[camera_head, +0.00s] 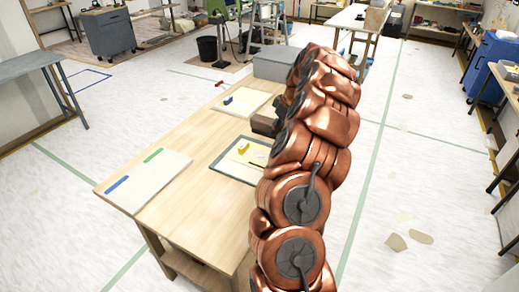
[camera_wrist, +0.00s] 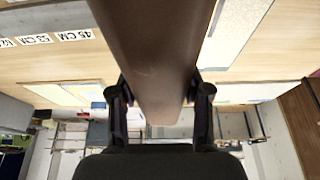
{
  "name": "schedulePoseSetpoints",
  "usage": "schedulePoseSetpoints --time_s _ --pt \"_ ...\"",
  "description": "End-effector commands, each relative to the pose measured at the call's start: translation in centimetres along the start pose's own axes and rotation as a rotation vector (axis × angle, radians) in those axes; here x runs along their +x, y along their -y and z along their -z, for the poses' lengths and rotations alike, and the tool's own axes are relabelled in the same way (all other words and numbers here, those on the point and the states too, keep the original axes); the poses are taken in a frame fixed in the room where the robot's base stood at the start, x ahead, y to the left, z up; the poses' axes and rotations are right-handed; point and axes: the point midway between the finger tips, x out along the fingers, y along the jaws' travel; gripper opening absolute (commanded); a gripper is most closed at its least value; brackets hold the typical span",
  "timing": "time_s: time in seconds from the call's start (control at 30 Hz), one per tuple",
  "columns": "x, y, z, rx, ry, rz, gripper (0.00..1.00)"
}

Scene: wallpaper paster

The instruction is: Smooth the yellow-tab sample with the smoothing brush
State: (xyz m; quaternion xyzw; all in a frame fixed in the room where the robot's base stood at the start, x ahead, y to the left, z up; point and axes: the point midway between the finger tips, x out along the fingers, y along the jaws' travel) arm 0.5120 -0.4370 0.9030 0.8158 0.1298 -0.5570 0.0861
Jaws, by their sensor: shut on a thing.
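The yellow-tab sample (camera_head: 237,158) is a pale sheet on the table, within a dark grey frame (camera_head: 225,168). Its yellow tab (camera_head: 243,147) shows, but my arm hides its right part. In the wrist view my gripper (camera_wrist: 162,92) is shut on a long brown thing (camera_wrist: 160,45), which seems to be the smoothing brush. Its bristles cannot be made out. In the head view my copper arm hides most of the gripper; a dark brown shape (camera_head: 264,122) shows beside the arm, just beyond the frame.
A pale board with a blue tab (camera_head: 118,183) and a green tab (camera_head: 153,155) lies at the table's near left. A cream sheet (camera_head: 247,103) with a blue item lies farther back. A grey box (camera_head: 274,65) stands at the far end. Bare wood (camera_head: 190,215) shows in front.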

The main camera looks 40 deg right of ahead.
Motion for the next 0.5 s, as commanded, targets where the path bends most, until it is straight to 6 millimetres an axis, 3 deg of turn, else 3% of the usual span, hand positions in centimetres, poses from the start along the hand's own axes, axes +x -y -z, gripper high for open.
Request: schedulePoseSetpoints --time_s 0.23,0.5 --pt "-0.1 0.0 0.0 0.0 -0.001 -0.001 0.06" --pt "-0.5 1.5 0.4 0.0 -0.001 0.001 0.06"
